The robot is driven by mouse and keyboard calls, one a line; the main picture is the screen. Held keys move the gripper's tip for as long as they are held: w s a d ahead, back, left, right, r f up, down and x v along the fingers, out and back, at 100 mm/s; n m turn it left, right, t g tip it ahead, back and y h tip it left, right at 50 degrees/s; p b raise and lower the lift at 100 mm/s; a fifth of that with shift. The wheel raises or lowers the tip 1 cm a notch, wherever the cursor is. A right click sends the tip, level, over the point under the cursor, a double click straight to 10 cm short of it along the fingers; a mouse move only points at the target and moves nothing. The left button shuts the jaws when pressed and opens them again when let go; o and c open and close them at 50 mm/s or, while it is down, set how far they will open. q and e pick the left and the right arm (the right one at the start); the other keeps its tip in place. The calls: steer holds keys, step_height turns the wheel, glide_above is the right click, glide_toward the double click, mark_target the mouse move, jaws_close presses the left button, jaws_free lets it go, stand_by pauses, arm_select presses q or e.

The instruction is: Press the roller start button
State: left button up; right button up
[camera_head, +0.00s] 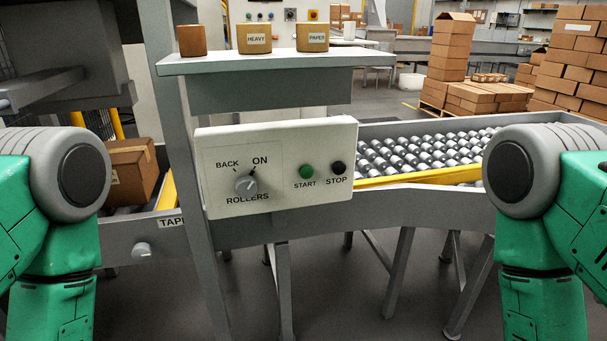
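The white control panel (277,150) stands upright in front of me, in the middle of the head view. The green START button (306,171) is on its right half. The black STOP button (338,167) is just right of it. The ROLLERS knob (245,185) is on the left half, with the labels BACK and ON above it; its pointer leans up and right, toward ON. My two green and grey arms show at the left and right edges, apart from the panel. Neither gripper is in view.
A grey shelf (270,62) above the panel holds several small boxes. A roller conveyor (430,152) with a yellow edge runs right behind the panel. A cardboard box (128,172) sits at left, near a TAPE label and knob (141,249). The space before the panel is clear.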

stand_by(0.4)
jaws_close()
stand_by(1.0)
